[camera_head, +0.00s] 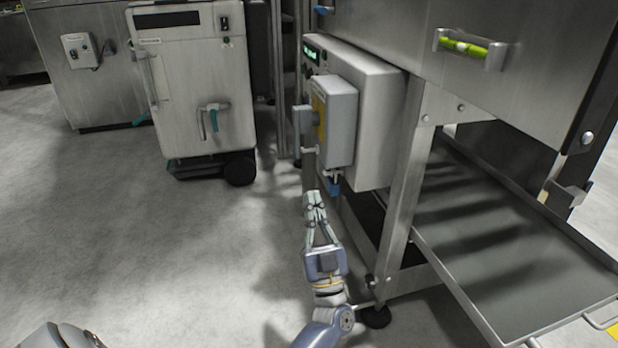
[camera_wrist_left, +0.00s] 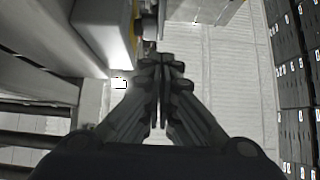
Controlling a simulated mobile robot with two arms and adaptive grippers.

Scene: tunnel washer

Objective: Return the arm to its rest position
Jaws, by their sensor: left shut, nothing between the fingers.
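My left gripper (camera_head: 315,205) is in the lower middle of the head view, in front of and below the grey switch box on the washer. Its fingers are closed together with nothing between them. In the left wrist view the closed fingers (camera_wrist_left: 160,75) point away from the camera, with part of the machine close by on the left. From these views I cannot tell whether the gripper touches the machine. My right gripper is in neither view.
The grey switch box (camera_head: 335,118) juts from a white control box (camera_head: 375,120) on the steel machine frame. A machine leg (camera_head: 402,200) stands right of my arm, beside a low drip tray (camera_head: 500,245). A wheeled grey cabinet (camera_head: 205,90) stands behind left. Open floor (camera_head: 150,250) lies left.

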